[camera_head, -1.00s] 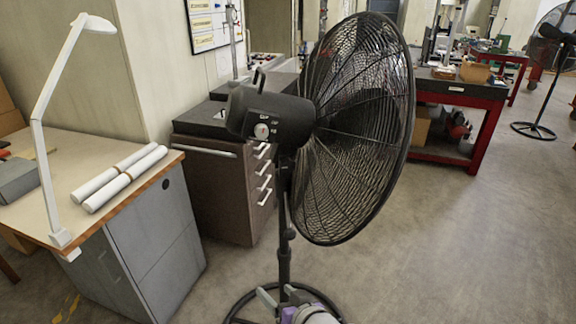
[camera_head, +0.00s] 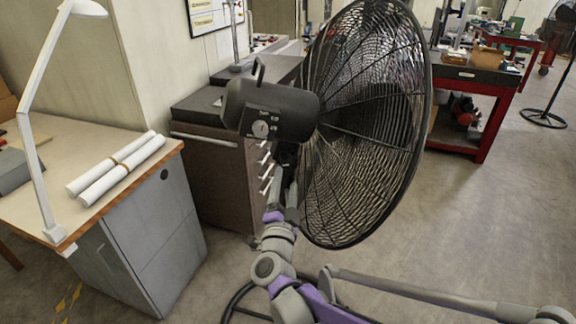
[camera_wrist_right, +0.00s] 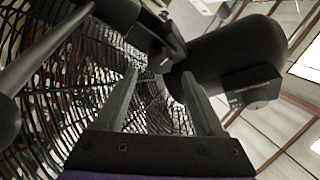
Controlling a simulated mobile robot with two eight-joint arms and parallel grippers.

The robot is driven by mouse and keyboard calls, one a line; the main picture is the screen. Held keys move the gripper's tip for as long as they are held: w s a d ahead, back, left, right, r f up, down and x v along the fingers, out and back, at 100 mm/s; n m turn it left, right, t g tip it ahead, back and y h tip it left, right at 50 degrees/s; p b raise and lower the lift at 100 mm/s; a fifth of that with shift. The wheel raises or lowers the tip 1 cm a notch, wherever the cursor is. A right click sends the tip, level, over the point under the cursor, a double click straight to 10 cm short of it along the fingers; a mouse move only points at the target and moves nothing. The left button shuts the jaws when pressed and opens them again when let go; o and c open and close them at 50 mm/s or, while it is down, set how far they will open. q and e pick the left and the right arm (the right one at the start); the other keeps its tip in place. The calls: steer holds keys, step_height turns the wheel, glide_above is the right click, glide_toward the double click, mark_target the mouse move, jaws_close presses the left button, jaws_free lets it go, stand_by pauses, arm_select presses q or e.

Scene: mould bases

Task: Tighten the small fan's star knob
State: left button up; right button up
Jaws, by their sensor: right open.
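A black pedestal fan (camera_head: 265,112) stands in the middle of the head view, its wire cage (camera_head: 365,120) facing right and its motor housing with a dial on the left. My right gripper (camera_head: 284,192) is just below the housing, beside the cage, pointing up. In the right wrist view its two fingers (camera_wrist_right: 158,76) are apart with nothing clearly between them. The cage fills the left there, and the housing (camera_wrist_right: 235,60) and a dark bracket (camera_wrist_right: 158,35) lie beyond the fingertips. I cannot make out the star knob with certainty. My left gripper is not in view.
A desk (camera_head: 50,155) with a white lamp (camera_head: 35,120) and paper rolls (camera_head: 118,168) is at left. A brown drawer cabinet (camera_head: 215,175) stands behind the fan. A red-framed bench (camera_head: 485,85) and another fan (camera_head: 565,35) are at right. Floor at right is clear.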

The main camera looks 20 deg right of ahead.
mark_target(288, 166)
steer(key=p+x, duration=0.1)
steer(key=x, duration=0.4)
steer(key=shift+w+d+r, duration=0.1)
steer(key=shift+w, duration=0.2)
steer(key=c, duration=1.1)
